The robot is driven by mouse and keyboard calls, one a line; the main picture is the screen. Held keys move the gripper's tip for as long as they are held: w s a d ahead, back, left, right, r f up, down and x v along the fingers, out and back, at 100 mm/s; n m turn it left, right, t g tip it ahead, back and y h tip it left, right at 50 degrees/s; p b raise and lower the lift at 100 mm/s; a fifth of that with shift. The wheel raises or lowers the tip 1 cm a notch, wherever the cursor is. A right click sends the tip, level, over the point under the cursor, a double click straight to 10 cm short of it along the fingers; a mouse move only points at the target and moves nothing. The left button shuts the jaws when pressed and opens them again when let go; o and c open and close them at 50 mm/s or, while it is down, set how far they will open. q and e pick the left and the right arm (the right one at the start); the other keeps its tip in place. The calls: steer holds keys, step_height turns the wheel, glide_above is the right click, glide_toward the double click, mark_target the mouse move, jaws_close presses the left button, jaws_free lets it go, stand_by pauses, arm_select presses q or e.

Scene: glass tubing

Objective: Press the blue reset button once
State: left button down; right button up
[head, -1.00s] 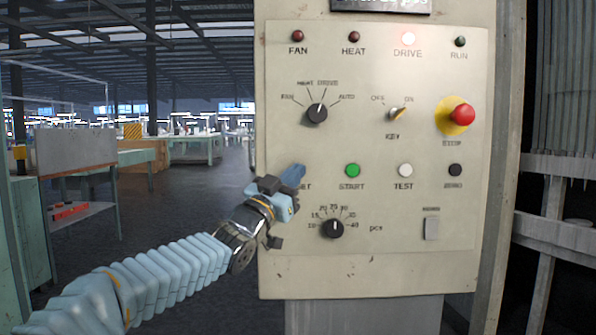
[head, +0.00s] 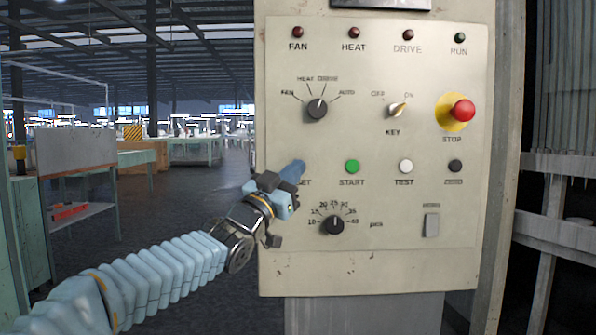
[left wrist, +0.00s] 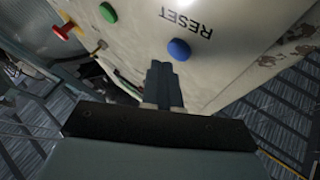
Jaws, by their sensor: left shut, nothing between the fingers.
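The blue reset button (left wrist: 179,49) shows in the left wrist view, just above the "RESET" lettering's edge on the panel. My right gripper is not in view.
The cream control panel (head: 390,265) carries a green START button (head: 352,167), a white TEST button (head: 406,166), a black ZERO button (head: 455,166), knobs, a key switch (head: 397,110) and a red STOP button (head: 462,110). All top lamps look unlit.

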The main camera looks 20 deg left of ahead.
arm_select(q)
steer(key=s+b, duration=0.2)
steer(key=s+d+b, duration=0.1)
steer(key=s+b, duration=0.1)
steer(key=shift+s+d, duration=0.2)
steer(key=shift+s, duration=0.2)
steer(key=shift+a, duration=0.1)
stand_by(0.6)
